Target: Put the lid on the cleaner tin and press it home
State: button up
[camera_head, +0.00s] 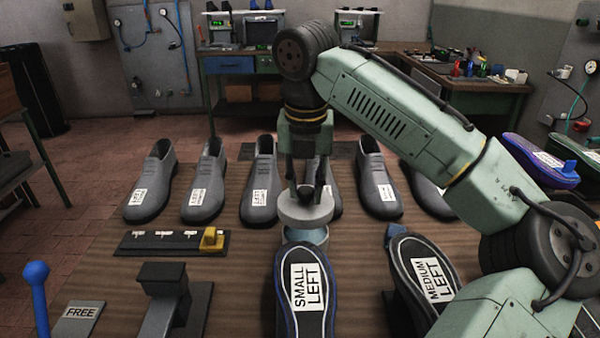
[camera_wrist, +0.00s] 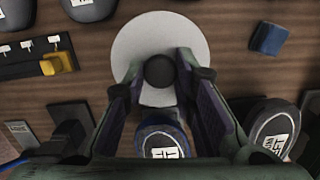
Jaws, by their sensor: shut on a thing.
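My gripper (camera_head: 306,190) points straight down over the middle of the table. It is shut on the dark round knob of the pale grey lid (camera_head: 305,213). In the wrist view the lid (camera_wrist: 188,40) is a wide disc with the knob (camera_wrist: 160,71) between my fingers. The cleaner tin (camera_head: 312,236) shows as a blue-grey rim directly below the lid in the head view. The lid hides most of the tin, and the shoe sole in front hides its lower part. In the wrist view the tin is hidden. I cannot tell whether the lid touches the rim.
A SMALL LEFT sole (camera_head: 310,295) stands just in front of the tin, a MEDIUM LEFT sole (camera_head: 432,280) to its right. Several grey shoes (camera_head: 205,182) line up behind. A black rack with a yellow block (camera_head: 212,239) lies left. A blue block (camera_wrist: 268,39) is right of the lid.

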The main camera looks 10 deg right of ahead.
aim_at(304, 204)
jog(key=shift+s+f+b, duration=0.15)
jog(key=shift+f+b, duration=0.45)
jog(key=shift+b, duration=0.1)
notch_tip(304, 204, down, 3)
jog(key=b, duration=0.3)
jog(key=shift+r, duration=0.2)
jog(key=shift+r, duration=0.1)
jog(key=shift+f+p, duration=0.35)
jog(key=shift+p, duration=0.25)
jog(key=shift+f, duration=0.25)
jog(key=shift+f, duration=0.3)
jog(key=shift+s+f, duration=0.1)
jog(key=shift+f, duration=0.1)
dwell(0.6)
jog(key=shift+a+f, duration=0.15)
dwell(0.6)
